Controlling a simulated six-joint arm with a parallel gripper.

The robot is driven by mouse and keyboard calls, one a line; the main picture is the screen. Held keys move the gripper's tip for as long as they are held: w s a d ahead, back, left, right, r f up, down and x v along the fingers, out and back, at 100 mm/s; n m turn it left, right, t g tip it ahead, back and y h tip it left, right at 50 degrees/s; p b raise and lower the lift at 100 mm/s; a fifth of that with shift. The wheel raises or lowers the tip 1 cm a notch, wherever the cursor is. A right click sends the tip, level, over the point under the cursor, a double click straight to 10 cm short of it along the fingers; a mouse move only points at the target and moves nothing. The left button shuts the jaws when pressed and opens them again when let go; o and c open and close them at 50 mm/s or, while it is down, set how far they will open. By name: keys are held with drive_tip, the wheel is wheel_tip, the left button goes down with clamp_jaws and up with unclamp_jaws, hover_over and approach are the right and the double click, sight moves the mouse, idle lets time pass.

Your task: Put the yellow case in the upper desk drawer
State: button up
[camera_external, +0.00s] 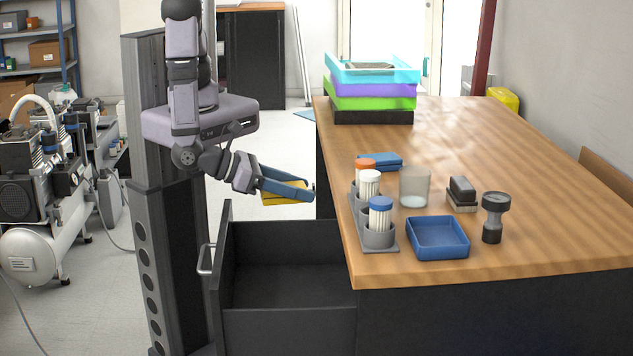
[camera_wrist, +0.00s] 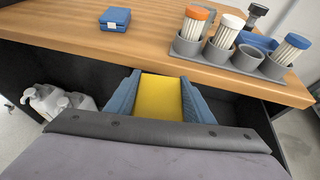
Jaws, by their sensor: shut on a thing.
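The yellow case (camera_external: 283,197) is held between the blue fingers of my gripper (camera_external: 290,188), above the open drawer. In the wrist view the yellow case (camera_wrist: 160,98) fills the space between both fingers of my gripper (camera_wrist: 160,92). The upper desk drawer (camera_external: 283,335) is pulled out to the left of the desk, and its visible floor is empty. My gripper is near the desk edge, higher than the drawer's walls. In the wrist view the drawer (camera_wrist: 260,118) lies partly hidden behind the case and my gripper.
White jugs (camera_wrist: 58,101) show at left in the wrist view. A compressor (camera_external: 35,245) stands far left.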

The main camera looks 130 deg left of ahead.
drive_tip(key=shift+s+a+r, duration=0.1)
drive_tip(key=shift+s+a, duration=0.05)
drive_tip(key=shift+s, duration=0.1)
idle(0.4)
wheel_tip(320, 180, up, 16)
drive_tip(key=f, duration=0.1)
drive_tip(key=w+a+n+g+b, duration=0.1)
drive_tip(key=w+a, duration=0.5)
drive_tip(key=a, duration=0.1)
drive_tip(key=n+g+y+b, duration=0.2)
drive_tip(key=b, duration=0.2)
hover_over(420, 154)
wheel_tip(420, 154, down, 4)
drive_tip(key=shift+f+p, duration=0.85)
drive_tip(key=shift+f, duration=4.35)
